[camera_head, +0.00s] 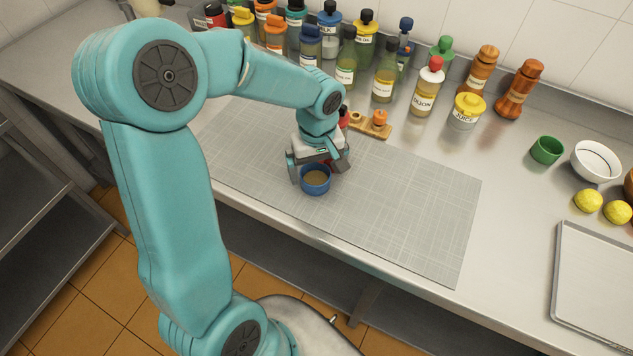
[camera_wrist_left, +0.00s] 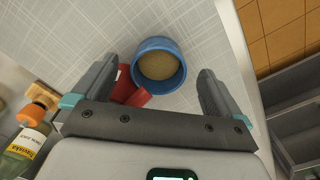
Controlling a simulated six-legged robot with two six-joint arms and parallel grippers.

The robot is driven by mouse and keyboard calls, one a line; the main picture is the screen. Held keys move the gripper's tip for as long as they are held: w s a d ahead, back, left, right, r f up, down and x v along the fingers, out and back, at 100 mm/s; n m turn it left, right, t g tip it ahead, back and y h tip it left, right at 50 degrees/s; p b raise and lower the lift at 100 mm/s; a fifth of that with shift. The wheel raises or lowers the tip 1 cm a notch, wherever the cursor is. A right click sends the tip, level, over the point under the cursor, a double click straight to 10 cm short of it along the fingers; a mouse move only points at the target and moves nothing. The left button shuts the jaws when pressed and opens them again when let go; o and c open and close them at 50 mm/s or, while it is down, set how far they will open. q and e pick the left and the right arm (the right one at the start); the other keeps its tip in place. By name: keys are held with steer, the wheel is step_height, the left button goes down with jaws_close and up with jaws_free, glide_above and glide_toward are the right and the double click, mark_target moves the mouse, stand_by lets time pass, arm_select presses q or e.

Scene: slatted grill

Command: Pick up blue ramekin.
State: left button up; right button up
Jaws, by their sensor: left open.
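The blue ramekin (camera_head: 316,186) stands upright on the grey cutting mat near the counter's front edge, with something tan inside. It also shows in the left wrist view (camera_wrist_left: 158,47), ahead of the fingers. My left gripper (camera_head: 319,173) is open and low over the mat at the ramekin. In the left wrist view the left gripper (camera_wrist_left: 160,85) has one finger on each side, with the ramekin between and slightly beyond the tips. I cannot tell whether a finger touches it. My right gripper is not in view.
A red object (camera_wrist_left: 130,92) lies by the left finger in the wrist view. A small wooden board (camera_head: 372,128) and several bottles stand behind the mat. A green cup (camera_head: 547,150), a white bowl (camera_head: 596,162) and a metal tray (camera_head: 595,290) are at right. The mat's right part is clear.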

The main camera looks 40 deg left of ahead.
mark_target(317, 177)
arm_select(q)
step_height(317, 177, down, 4)
steer(key=shift+s+f+b, duration=0.1)
steer(key=shift+f+b, duration=0.1)
steer(key=shift+b, duration=0.95)
steer(key=shift+w+a, duration=0.15)
steer(key=shift+w, duration=0.1)
steer(key=shift+c, duration=0.3)
steer(key=shift+s+r, duration=0.1)
steer(key=shift+s, duration=0.1)
steer(key=c, duration=1.1)
steer(key=shift+w, duration=0.15)
steer(key=shift+c, duration=0.2)
steer(key=shift+r, duration=0.25)
steer(key=s+d+b, duration=0.2)
steer(key=s, duration=0.6)
steer(key=s+d+b, duration=0.3)
steer(key=s, duration=0.6)
steer(key=shift+d+r, duration=0.25)
steer(key=shift+r, duration=0.05)
